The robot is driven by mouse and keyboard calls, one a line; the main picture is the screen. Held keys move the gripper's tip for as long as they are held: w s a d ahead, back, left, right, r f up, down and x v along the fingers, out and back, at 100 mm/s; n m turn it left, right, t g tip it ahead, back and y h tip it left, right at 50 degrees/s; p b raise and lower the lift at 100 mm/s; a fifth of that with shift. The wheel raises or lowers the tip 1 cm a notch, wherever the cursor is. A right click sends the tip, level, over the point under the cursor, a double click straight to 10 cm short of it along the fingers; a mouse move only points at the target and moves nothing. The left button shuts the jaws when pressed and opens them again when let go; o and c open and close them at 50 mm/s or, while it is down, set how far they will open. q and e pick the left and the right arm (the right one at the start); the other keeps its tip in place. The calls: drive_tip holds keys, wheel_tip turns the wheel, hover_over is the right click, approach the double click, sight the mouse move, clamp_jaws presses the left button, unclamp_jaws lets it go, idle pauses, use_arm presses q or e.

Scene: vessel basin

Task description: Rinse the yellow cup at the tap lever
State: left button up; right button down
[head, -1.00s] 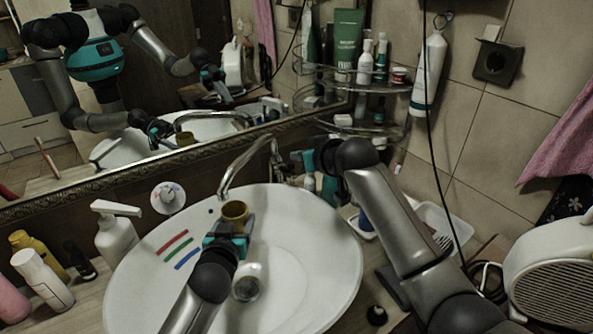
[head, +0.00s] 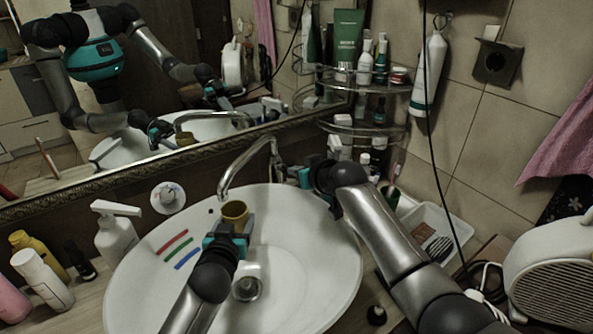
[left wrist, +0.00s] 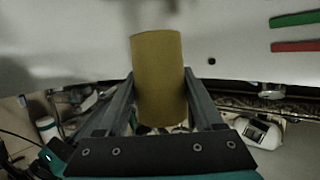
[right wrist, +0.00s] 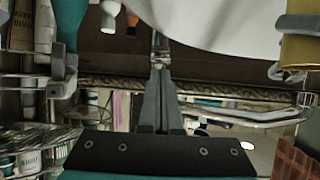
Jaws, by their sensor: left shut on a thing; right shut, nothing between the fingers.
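The yellow cup (head: 235,211) is held over the basin (head: 310,255), close below the end of the curved tap spout (head: 236,168). My left gripper (head: 232,224) is shut on the cup; the left wrist view shows the cup (left wrist: 159,78) between its two fingers. No water stream can be made out. My right gripper (head: 284,174) is shut and empty beside the tap's base, at the back right of the basin. In the right wrist view its closed fingers (right wrist: 160,80) point toward the basin. The tap lever is hard to make out there.
A soap pump bottle (head: 116,232) and other bottles stand left of the basin. A mirror (head: 150,85) runs behind the tap. A wire corner shelf (head: 365,125) with bottles and a white tray (head: 437,228) are on the right, near my right arm.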

drive_tip(key=shift+f, duration=0.1)
drive_tip(key=shift+s+d+f, duration=0.1)
drive_tip(key=shift+s+f, duration=0.15)
drive_tip(key=shift+f, duration=0.4)
drive_tip(key=shift+s+d+f, duration=0.1)
drive_tip(key=shift+s+f, duration=0.1)
drive_tip(key=shift+f, duration=0.5)
drive_tip(key=r, duration=0.5)
drive_tip(key=shift+w+r, duration=0.15)
drive_tip(key=shift+w, duration=0.1)
drive_tip(key=v, duration=0.9)
drive_tip(key=shift+s+f, duration=0.2)
drive_tip(key=shift+s, duration=0.2)
drive_tip(key=shift+d, duration=0.15)
